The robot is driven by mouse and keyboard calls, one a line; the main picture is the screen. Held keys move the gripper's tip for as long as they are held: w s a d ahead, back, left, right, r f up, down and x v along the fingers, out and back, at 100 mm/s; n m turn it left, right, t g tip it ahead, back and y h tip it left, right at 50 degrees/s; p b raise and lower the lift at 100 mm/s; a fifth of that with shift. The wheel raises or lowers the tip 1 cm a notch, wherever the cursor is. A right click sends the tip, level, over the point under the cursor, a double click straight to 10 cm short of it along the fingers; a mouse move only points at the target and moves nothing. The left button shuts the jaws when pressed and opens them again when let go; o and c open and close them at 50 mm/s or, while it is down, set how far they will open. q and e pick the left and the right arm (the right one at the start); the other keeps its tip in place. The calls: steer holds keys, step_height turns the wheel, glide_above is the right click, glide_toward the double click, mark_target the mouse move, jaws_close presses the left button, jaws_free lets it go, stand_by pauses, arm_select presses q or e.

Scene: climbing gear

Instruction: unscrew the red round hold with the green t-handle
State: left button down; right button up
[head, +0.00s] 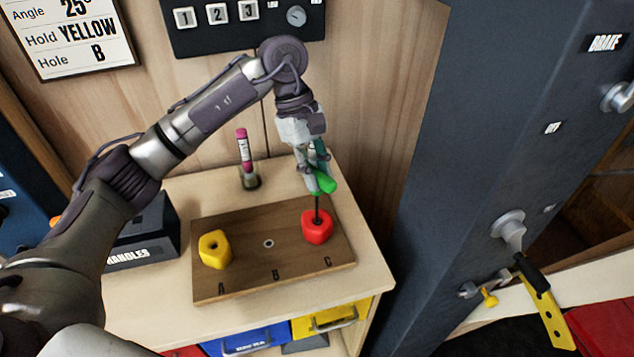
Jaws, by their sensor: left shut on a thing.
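The red round hold (317,229) sits on the wooden board (268,284) above the letter C. The green t-handle (325,182) stands upright over it, with its dark shaft reaching down to the middle of the red hold. Whether the tip is seated inside the hold cannot be told. My left gripper (316,181) is shut on the green handle, just above the red hold. My right gripper is not in view.
A yellow hold (215,249) sits at A; the hole at B (268,243) is bare. A pink marker (244,150) stands in a holder behind the board. A tall dark panel (440,180) rises close on the right.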

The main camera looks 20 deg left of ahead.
arm_select(q)
steer(key=m+b, duration=0.1)
steer(key=m, duration=0.1)
steer(key=m+g+b, duration=0.1)
steer(key=shift+f+m+y, duration=0.2)
steer(key=shift+m+y, duration=0.2)
steer(key=shift+r+m+g+y+b, duration=0.15)
steer(key=shift+m+g+y+b, duration=0.2)
steer(key=shift+m, duration=0.45)
steer(key=m+p, duration=0.1)
steer(key=m+y+p, duration=0.1)
steer(key=m, duration=0.1)
steer(key=shift+w+r+g, duration=0.1)
steer(key=shift+r+g, duration=0.15)
steer(key=shift+r, duration=0.1)
steer(key=m+y+p, duration=0.1)
steer(key=m, duration=0.2)
steer(key=shift+p, duration=0.35)
steer(key=shift+r+p, duration=0.55)
steer(key=shift+r, duration=0.2)
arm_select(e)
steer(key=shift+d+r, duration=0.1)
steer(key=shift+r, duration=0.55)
